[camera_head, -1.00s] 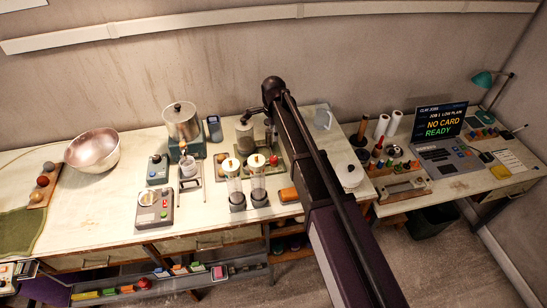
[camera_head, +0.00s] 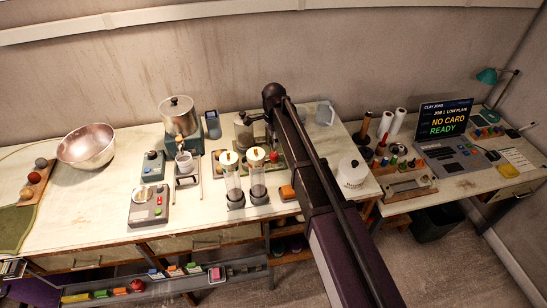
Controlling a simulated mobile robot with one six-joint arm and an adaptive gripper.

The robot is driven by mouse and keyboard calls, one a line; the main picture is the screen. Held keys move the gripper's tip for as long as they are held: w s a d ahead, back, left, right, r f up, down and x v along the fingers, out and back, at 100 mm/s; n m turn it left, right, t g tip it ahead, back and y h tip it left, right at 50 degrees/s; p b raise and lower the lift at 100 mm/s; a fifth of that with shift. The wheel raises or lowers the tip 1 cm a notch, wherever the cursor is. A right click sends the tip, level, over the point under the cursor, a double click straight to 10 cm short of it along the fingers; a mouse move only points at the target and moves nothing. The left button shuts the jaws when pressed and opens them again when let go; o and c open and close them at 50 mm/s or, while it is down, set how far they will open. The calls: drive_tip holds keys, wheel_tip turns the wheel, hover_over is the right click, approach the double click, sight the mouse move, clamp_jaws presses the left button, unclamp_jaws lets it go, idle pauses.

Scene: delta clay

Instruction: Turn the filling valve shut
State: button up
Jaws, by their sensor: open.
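A grey canister (camera_head: 243,134) is beside my gripper. A steel bowl (camera_head: 86,148) is at left, a control box (camera_head: 150,205) at front. A screen (camera_head: 443,118) reads "NO CARD READY".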

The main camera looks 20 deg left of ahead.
sight(274, 154)
drive_tip(key=shift+f+b, duration=3.65)
drive_tip(key=shift+f, duration=0.25)
clamp_jaws()
